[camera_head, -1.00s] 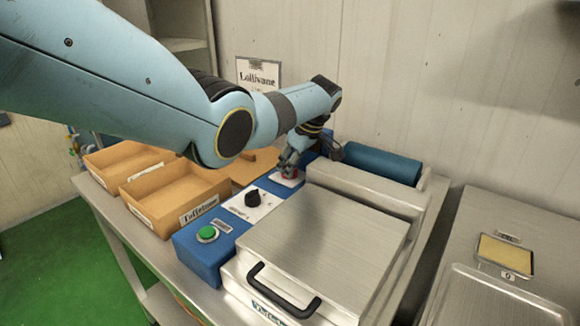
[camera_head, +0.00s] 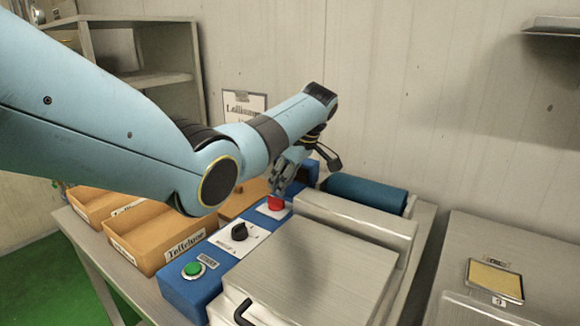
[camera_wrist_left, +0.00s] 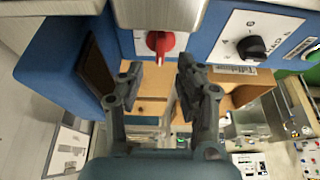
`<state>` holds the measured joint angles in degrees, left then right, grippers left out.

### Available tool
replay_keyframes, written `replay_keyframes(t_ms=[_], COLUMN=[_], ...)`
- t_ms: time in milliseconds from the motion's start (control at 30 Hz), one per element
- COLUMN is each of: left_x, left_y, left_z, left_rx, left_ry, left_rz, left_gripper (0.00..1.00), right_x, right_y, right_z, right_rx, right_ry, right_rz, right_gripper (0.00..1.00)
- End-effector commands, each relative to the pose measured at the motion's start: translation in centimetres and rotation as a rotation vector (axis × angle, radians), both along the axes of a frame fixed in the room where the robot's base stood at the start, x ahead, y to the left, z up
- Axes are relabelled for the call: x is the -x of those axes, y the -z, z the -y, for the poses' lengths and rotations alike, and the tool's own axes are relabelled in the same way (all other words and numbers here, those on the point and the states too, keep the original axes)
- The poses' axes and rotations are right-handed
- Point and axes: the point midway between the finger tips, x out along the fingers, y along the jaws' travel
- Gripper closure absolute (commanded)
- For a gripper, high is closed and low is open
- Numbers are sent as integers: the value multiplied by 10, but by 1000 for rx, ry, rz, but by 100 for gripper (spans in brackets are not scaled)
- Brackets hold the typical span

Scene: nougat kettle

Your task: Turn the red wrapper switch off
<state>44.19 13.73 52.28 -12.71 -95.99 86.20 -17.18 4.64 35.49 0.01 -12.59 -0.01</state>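The red wrapper switch (camera_head: 276,203) sits on a white plate on the blue control box (camera_head: 222,262) of the machine. In the left wrist view the red switch (camera_wrist_left: 159,42) is a rotary knob on the white plate, just beyond my fingertips. My left gripper (camera_head: 283,184) is close above the switch in the head view. In the left wrist view its two fingers (camera_wrist_left: 158,80) are apart with a gap between them, with nothing held. The switch is not between the fingers. My right gripper is in neither view.
A black knob (camera_head: 239,231) and a green button (camera_head: 193,269) are on the same blue box. Cardboard trays (camera_head: 160,240) stand left of it. The metal lid (camera_head: 310,270) and a teal roller (camera_head: 365,193) lie right of it. A wall is behind.

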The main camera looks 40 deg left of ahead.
Motion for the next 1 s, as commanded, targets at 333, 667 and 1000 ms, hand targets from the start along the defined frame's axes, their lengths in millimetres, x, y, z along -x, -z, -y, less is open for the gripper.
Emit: replay_keyframes(t_ms=[333,667,1000], left_x=[-3,-3,-3], left_y=[-52,-56,-56], left_z=[21,23,22], left_rx=[0,0,-1], left_ry=[0,0,-1], left_rz=[0,0,-1], left_gripper=[64,64,64], right_x=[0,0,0], right_y=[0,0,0], right_z=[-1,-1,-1], right_rx=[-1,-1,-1], right_ry=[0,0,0], right_rz=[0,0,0], right_gripper=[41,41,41])
